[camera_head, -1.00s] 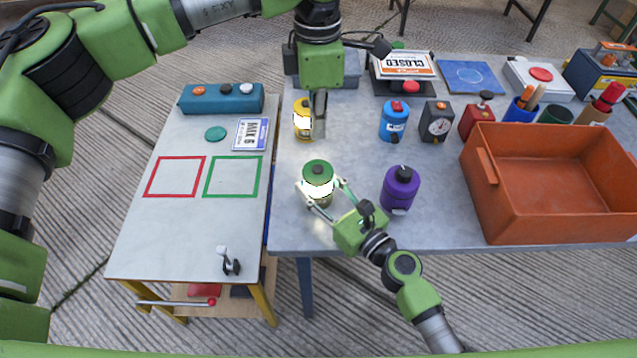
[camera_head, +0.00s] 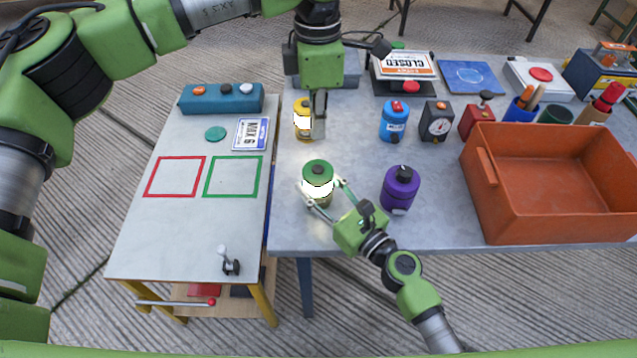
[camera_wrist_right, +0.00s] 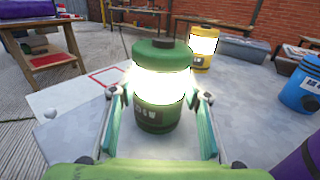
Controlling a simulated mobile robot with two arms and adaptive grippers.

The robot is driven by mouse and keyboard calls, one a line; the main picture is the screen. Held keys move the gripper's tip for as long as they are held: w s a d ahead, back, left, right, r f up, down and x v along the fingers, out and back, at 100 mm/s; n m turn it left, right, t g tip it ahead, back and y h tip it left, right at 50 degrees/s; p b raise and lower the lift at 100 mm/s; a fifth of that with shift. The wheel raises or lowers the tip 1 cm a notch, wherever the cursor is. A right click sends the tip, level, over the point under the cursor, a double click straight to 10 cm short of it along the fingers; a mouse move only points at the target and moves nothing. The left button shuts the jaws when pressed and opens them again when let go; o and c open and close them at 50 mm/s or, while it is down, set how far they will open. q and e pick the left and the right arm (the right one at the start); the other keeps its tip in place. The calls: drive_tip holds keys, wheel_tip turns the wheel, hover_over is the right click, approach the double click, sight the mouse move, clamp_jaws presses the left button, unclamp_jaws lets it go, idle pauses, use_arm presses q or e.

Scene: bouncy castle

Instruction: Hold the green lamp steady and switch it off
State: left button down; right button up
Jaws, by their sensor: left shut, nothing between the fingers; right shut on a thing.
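The green lamp (camera_head: 318,172) stands upright on the grey table, its white band glowing brightly. It has a dark knob on its green cap. In the right wrist view the lamp (camera_wrist_right: 161,110) sits between the two fingers, its band lit. My right gripper (camera_head: 322,199) is shut on the lamp's body from the front right. My left gripper (camera_head: 319,112) points down above the table, behind the green lamp and beside the yellow lamp (camera_head: 303,124). It is shut and empty. The yellow lamp is lit too and partly hidden by it.
A purple lamp (camera_head: 399,190) stands to the right of the green one, close to my right gripper. An orange crate (camera_head: 485,210) fills the right side. A side table (camera_head: 150,235) stands left.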

sight(315, 170)
idle(0.3)
use_arm(q)
drive_tip(key=d+f+m+h, duration=0.1)
drive_tip(key=s+d+f+h, duration=0.1)
drive_tip(key=shift+s+d+f+m, duration=0.2)
drive_tip(key=shift+s+f+m, duration=0.1)
drive_tip(key=shift+f+m, duration=0.1)
wheel_tip(315, 170, up, 3)
drive_tip(key=w+a+m+t+h, duration=0.1)
drive_tip(key=a+m+t+h, duration=0.15)
drive_tip(key=t+h, duration=0.25)
drive_tip(key=shift+n, duration=0.45)
drive_tip(key=shift+a+f, duration=0.15)
drive_tip(key=shift+f, duration=2)
drive_tip(key=shift+a+f, duration=0.1)
drive_tip(key=shift+f, duration=2)
